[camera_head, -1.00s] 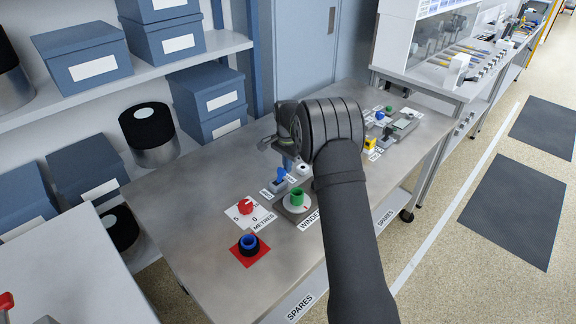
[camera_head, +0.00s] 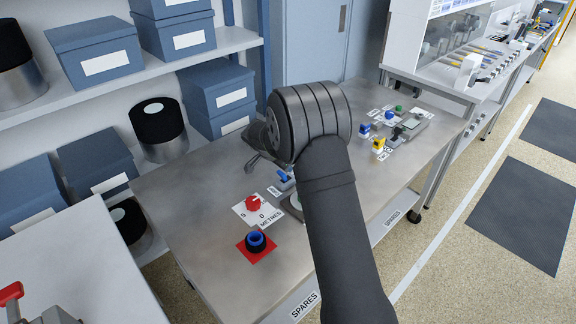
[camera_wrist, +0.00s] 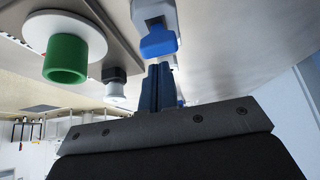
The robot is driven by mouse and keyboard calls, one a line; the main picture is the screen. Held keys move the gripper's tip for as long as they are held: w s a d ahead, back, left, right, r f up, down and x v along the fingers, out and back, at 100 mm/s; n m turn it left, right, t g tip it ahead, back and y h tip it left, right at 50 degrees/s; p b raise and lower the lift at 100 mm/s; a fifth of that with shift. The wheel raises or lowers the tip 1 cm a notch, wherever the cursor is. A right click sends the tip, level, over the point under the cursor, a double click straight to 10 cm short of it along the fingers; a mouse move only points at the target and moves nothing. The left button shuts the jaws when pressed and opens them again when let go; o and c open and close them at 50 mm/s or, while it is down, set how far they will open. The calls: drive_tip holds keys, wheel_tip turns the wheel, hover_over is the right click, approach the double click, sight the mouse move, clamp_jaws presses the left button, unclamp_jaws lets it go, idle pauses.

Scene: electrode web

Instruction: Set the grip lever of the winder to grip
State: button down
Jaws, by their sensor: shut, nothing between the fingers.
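The winder's blue lever (camera_wrist: 158,40) on a pale base is at the top centre of the wrist view. It also shows in the head view (camera_head: 284,178), just below my gripper housing. The winder's green core (camera_wrist: 66,58) on a white disc is at the left of the wrist view; in the head view my arm hides it. My gripper (camera_wrist: 158,72) is shut, its dark blue fingers together and empty. In the wrist view the fingertips appear just below the blue lever; I cannot tell whether they touch it.
Yellow and blue fittings (camera_head: 379,144) stand further right. Shelves with blue boxes (camera_head: 97,52) line the back left. The bench's left part is bare.

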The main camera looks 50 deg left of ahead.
drive_tip(key=shift+r, duration=0.15)
drive_tip(key=shift+r, duration=0.65)
drive_tip(key=shift+w+r, duration=0.15)
drive_tip(key=shift+w, duration=0.2)
drive_tip(key=w, duration=0.1)
drive_tip(key=w+r, duration=0.1)
drive_tip(key=shift+w+r, duration=0.1)
drive_tip(key=shift+w, duration=0.3)
drive_tip(key=s+f+v, duration=0.1)
drive_tip(key=v, duration=0.9)
drive_tip(key=shift+s, duration=0.25)
